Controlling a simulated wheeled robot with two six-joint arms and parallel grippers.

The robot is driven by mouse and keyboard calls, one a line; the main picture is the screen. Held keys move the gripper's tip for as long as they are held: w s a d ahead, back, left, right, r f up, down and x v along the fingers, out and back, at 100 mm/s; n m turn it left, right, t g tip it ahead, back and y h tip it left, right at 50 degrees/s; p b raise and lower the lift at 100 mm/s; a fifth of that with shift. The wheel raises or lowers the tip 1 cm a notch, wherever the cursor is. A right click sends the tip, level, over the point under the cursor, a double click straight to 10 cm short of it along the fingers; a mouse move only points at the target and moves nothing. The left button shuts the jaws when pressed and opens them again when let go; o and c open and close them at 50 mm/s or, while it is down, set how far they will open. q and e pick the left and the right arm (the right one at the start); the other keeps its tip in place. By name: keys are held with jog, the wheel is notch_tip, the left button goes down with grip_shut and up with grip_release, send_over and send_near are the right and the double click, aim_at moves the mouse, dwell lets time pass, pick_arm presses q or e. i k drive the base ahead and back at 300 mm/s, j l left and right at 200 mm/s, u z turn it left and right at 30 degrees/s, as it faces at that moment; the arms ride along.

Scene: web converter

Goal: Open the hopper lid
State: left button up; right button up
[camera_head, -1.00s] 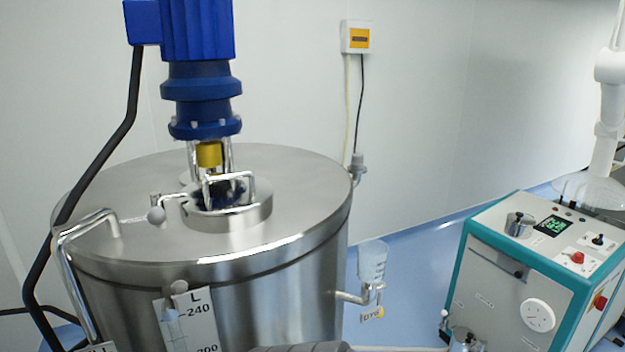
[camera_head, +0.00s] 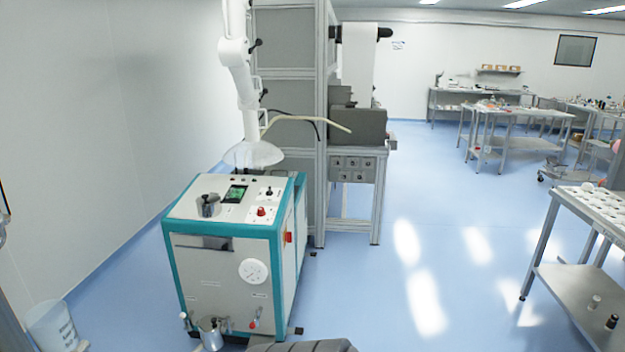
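A teal and grey cabinet machine (camera_head: 205,265) stands left of the middle in the head view. On its top is a small round metal lid with a knob (camera_head: 208,205), which looks closed. I cannot tell for sure that this is the hopper lid. Beside it are a green-lit display (camera_head: 236,193) and a red button (camera_head: 261,211). A small metal pot (camera_head: 211,333) is at the machine's lower front. Neither of my grippers is in view.
A white extraction arm with a clear hood (camera_head: 253,154) hangs behind the machine. A tall metal frame (camera_head: 322,130) stands behind it. A white bucket (camera_head: 52,326) is at the lower left. A steel table (camera_head: 560,270) stands at right. The blue floor between is clear.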

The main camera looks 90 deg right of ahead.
aim_at(273, 172)
jog(key=l+z, duration=0.1)
jog(key=z, duration=2.5)
